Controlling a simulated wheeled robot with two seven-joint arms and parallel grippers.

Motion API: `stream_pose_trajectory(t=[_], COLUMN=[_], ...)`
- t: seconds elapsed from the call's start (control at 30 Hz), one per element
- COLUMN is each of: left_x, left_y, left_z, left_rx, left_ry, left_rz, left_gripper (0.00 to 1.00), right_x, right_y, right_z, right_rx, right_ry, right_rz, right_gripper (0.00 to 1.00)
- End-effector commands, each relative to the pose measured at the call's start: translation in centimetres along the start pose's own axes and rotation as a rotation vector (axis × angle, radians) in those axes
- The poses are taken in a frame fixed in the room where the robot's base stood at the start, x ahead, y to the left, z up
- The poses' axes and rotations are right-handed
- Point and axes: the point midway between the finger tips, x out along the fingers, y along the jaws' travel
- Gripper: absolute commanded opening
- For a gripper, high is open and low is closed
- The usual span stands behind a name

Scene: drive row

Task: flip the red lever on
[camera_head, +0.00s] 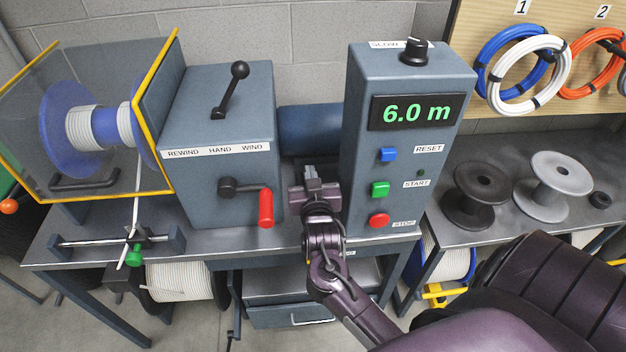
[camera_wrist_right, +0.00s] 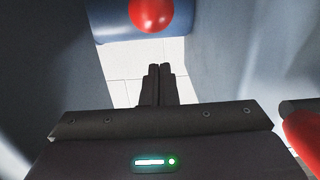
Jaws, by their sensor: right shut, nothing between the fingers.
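In the right wrist view a round red knob (camera_wrist_right: 152,14) shows at the top edge, in front of a blue-grey rounded body; I cannot tell for sure that it is the red lever's end. No such knob shows in the head view. My right gripper (camera_head: 310,172) is in the gap between the rewind box and the control box, in front of the blue cylinder (camera_head: 308,130). Its fingers (camera_wrist_right: 160,70) are shut and empty, pointing toward the red knob but apart from it. My left gripper is out of view.
The rewind box (camera_head: 215,185) has a black lever (camera_head: 230,90) and a crank with a red handle (camera_head: 265,208), close left of my right gripper. The control box (camera_head: 400,200) stands close right, with buttons and a 6.0 m display (camera_head: 410,112). Spools (camera_head: 483,200) stand farther right.

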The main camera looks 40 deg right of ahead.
Motion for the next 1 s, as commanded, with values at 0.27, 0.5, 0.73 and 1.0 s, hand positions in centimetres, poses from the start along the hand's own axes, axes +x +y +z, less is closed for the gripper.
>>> stream_pose_trajectory(t=[0.27,0.5,0.73,1.0], left_x=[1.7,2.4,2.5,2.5], left_y=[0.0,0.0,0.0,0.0], left_z=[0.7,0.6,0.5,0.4], left_rx=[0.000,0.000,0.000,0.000], left_ry=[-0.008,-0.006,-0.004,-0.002], left_rz=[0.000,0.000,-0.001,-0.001], left_gripper=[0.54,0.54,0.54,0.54], right_x=[-5.7,-9.0,-9.8,-9.7], right_y=[0.0,0.0,0.0,0.0], right_z=[1.3,1.6,1.5,1.5], right_rx=[0.002,0.002,0.002,0.002], right_ry=[0.002,0.006,0.008,0.009], right_rz=[-0.001,0.000,0.002,0.001], right_gripper=[0.00,0.00,0.00,0.00])
